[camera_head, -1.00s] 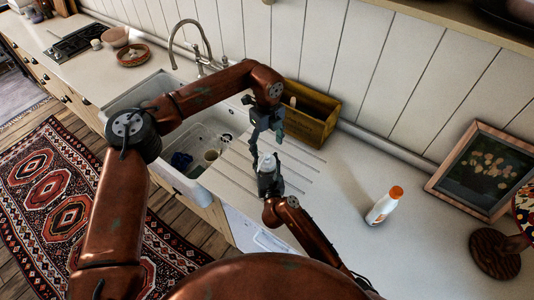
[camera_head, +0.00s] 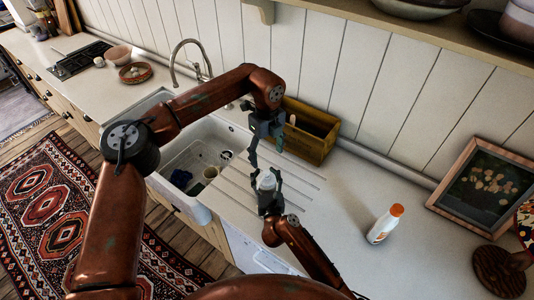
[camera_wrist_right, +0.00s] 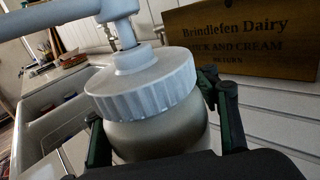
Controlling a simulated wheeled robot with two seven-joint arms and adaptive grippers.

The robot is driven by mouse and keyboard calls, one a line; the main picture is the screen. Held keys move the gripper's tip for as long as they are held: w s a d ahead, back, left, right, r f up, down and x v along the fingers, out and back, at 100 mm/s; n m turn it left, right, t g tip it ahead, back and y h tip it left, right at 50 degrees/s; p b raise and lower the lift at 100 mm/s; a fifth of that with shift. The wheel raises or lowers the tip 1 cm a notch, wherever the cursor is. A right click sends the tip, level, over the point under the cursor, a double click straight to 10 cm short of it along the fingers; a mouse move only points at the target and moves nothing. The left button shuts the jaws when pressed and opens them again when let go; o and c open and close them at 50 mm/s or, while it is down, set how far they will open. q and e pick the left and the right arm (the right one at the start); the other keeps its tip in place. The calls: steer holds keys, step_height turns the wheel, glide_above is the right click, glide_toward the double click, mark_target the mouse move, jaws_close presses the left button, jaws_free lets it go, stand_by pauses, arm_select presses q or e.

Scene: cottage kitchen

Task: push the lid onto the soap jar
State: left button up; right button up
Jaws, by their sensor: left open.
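The soap jar (camera_wrist_right: 160,138) has a smooth, rounded, greyish body and stands upright between the fingers of my right gripper (camera_wrist_right: 168,128), which are closed around its sides. The white ribbed lid (camera_wrist_right: 145,88), with its pump head and spout on top, sits over the jar's mouth, looking slightly tilted in the right wrist view. I cannot tell whether it is fully seated. In the head view the lid (camera_head: 267,181) is small and pale above my right gripper. My left gripper (camera_head: 266,155) is open and empty, pointing down just above the lid.
A wooden crate (camera_head: 308,148) stands behind, against the wall; its lettering shows in the right wrist view. The sink (camera_head: 198,160) holds a cup. A white bottle with an orange cap (camera_head: 384,224) and a framed picture (camera_head: 485,188) stand right. The counter between is clear.

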mark_target(267, 189)
steer(key=o, duration=0.4)
steer(key=shift+o, duration=0.2)
steer(key=s, duration=0.4)
steer(key=s+d, duration=0.1)
steer(key=s, duration=0.7)
steer(key=shift+d, duration=0.3)
